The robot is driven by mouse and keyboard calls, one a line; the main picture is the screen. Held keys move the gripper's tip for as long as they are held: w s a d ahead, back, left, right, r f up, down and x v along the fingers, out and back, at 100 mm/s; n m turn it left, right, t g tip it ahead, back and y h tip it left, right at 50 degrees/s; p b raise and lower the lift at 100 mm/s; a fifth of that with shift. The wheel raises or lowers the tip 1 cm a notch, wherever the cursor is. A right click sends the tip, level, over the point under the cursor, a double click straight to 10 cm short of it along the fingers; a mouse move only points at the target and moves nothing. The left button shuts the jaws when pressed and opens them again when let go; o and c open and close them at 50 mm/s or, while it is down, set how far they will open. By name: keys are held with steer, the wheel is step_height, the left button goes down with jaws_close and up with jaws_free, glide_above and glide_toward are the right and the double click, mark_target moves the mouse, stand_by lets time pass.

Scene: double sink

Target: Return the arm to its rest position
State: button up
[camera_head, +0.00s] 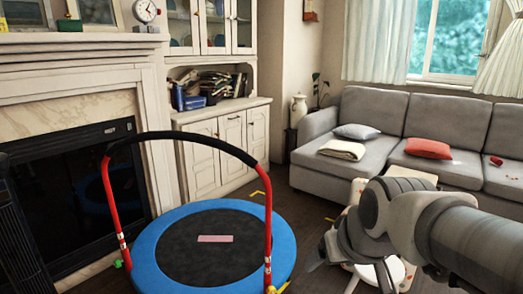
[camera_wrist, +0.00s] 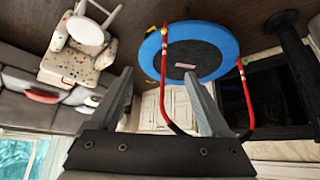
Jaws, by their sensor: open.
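My arm (camera_head: 455,235) reaches in from the right edge in the head view. My gripper (camera_head: 315,258) is at its left end, partly hidden behind the wrist. In the wrist view my gripper (camera_wrist: 158,75) shows two grey fingers spread apart with nothing between them. It is in the air and holds nothing. That view is upside down, with the floor at the top.
A blue trampoline (camera_head: 160,274) with a red-and-black handle (camera_head: 108,190) stands left of my gripper. A spotted chair (camera_wrist: 75,66) with a white round seat or tray is near the arm. A grey sofa (camera_head: 460,168) is behind; a fireplace (camera_head: 70,180) is left.

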steer(key=s+d+f+m+g, duration=0.1)
steer(key=s+d, duration=0.1)
steer(key=s, duration=0.8)
step_height(320, 180, up, 28)
steer(key=p, duration=2.8)
steer(key=shift+r+h+p, duration=0.2)
steer(key=shift+h+p, duration=0.1)
steer(key=shift+h, duration=0.1)
steer(key=shift+a, duration=0.15)
